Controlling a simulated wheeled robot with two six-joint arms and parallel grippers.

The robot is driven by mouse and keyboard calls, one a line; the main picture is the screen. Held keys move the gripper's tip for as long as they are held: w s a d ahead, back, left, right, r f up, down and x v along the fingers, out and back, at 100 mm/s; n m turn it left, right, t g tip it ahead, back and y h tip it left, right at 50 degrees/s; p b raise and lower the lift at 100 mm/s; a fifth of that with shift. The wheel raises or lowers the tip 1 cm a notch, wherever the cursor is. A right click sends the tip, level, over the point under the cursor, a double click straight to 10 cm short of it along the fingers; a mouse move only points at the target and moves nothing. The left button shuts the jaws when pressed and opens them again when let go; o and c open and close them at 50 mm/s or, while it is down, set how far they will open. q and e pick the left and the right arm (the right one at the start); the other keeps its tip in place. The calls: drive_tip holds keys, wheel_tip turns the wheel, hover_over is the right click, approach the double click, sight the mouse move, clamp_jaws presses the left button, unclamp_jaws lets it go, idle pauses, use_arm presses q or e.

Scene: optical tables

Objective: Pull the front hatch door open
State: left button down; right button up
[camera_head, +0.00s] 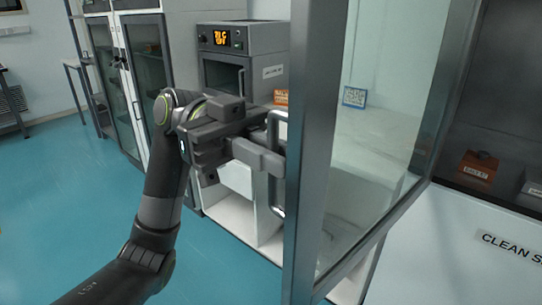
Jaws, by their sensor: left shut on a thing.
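The front hatch door (308,150) is a grey-framed glass panel. It stands swung out from the cabinet on the right, its framed edge toward me. A silver bar handle (277,195) is on the left side of the door frame. My left gripper (277,155) comes in from the left and is shut on the handle. Its fingertips are partly hidden by the handle and door frame. My right gripper is out of view.
The cabinet front (440,260) has a "CLEAN S…" label, with an orange box (477,168) inside. An oven-like device (240,55) with a lit display stands behind my arm. A glass-door cabinet (125,85) is at the back left. Blue floor (60,190) is clear at left.

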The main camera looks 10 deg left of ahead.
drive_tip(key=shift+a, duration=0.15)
use_arm(q)
drive_tip(key=c, duration=1.6)
unclamp_jaws()
drive_tip(key=shift+c, duration=0.2)
drive_tip(key=shift+a, duration=0.1)
